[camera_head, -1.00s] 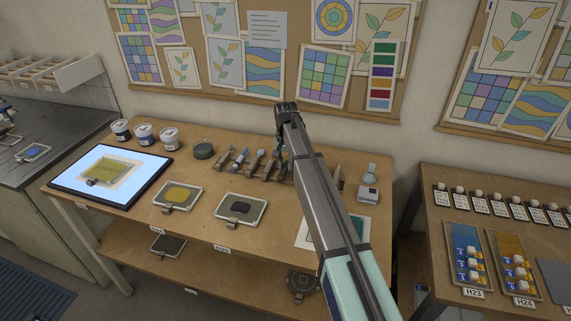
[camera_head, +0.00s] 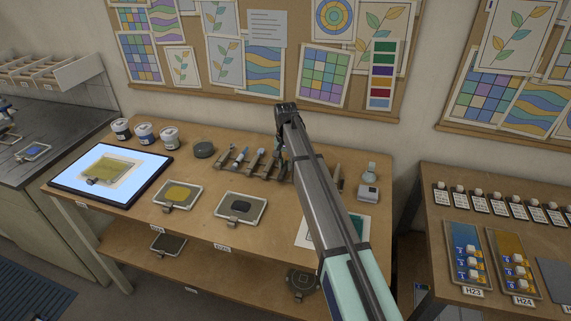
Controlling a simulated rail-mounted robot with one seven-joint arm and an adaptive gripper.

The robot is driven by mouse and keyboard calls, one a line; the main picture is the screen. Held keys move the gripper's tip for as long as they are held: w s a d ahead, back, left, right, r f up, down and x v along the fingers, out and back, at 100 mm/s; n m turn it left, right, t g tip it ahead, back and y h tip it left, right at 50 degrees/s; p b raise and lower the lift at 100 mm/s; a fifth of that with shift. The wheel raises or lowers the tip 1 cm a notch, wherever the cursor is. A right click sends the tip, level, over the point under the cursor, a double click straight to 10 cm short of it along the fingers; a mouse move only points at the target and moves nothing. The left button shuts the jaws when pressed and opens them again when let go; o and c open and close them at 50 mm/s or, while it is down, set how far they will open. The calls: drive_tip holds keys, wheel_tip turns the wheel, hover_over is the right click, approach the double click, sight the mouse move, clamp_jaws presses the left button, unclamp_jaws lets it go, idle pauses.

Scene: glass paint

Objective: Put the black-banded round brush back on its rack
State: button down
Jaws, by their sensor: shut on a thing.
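The brush rack (camera_head: 252,172) stands at the back middle of the wooden table, with several brushes lying across its slots. My gripper (camera_head: 279,143) points down over the right part of the rack, mostly hidden behind my own arm. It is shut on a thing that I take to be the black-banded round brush. The black band cannot be made out, and I cannot tell whether the brush touches the rack. My arm also hides part of the rack's right end.
Paint jars (camera_head: 145,133) and a dark round pot (camera_head: 204,148) stand left of the rack. A light panel (camera_head: 150,191) and framed palettes (camera_head: 241,208) lie in front. A small bottle (camera_head: 370,171) and a pale box (camera_head: 368,191) stand to the right. The pinboard wall rises behind.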

drive_tip(key=shift+f, duration=0.25)
idle(0.6)
drive_tip(key=c, duration=0.9)
unclamp_jaws()
drive_tip(key=shift+c, duration=0.2)
